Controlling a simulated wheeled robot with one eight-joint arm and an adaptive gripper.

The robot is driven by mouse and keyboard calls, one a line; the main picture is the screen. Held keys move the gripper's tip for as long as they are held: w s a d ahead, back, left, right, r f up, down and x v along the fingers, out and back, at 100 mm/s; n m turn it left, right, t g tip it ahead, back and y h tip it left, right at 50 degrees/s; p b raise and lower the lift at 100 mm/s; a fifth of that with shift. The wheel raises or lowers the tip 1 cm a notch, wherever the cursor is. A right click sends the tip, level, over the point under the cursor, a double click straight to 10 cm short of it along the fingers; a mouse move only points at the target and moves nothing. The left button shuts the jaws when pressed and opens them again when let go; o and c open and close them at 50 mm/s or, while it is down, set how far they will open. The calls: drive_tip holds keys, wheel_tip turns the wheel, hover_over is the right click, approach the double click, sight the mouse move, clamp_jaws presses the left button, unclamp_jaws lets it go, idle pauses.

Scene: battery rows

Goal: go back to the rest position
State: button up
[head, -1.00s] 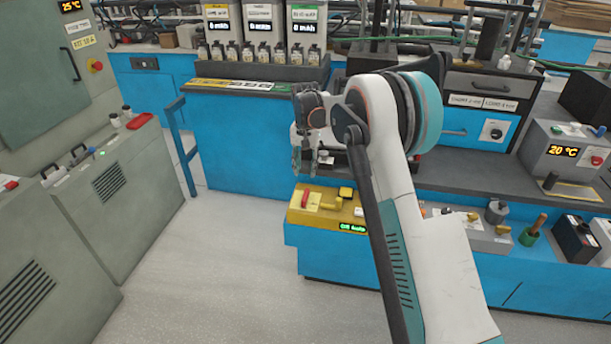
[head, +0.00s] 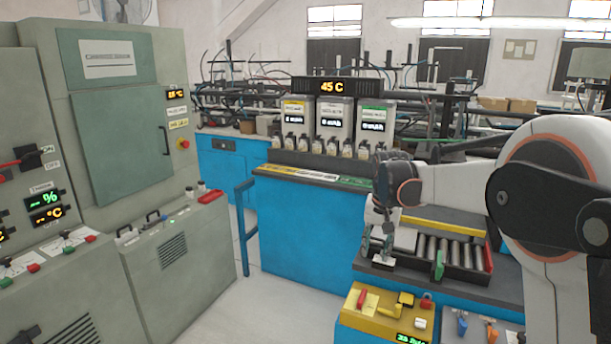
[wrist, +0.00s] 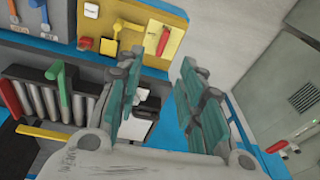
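My gripper (head: 383,245) hangs at the end of my arm, over the near-left corner of the dark bench top in the head view. In the wrist view its two teal-padded fingers (wrist: 158,88) stand apart with nothing held between them. A small white pad (head: 382,261) shows just under the fingertips in the head view. Whether the fingers touch it cannot be told.
A tray of grey cylinders (head: 455,250) with a green handle (head: 439,264) lies right of my gripper. A yellow control box (head: 388,312) stands in front, below. Grey cabinets (head: 165,245) stand left. Floor (head: 270,310) is clear between cabinets and bench.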

drive_tip(key=s+r+n+t, duration=0.15)
drive_tip(key=s+r, duration=0.25)
drive_tip(key=s, duration=0.9)
drive_tip(key=s+r+n+t, duration=0.1)
drive_tip(key=s+r+t, duration=0.15)
drive_tip(key=s, duration=1.05)
drive_tip(key=s+f+n+t, duration=0.1)
drive_tip(key=s+f, duration=0.3)
drive_tip(key=s, duration=0.6)
drive_tip(key=shift+d+n, duration=0.25)
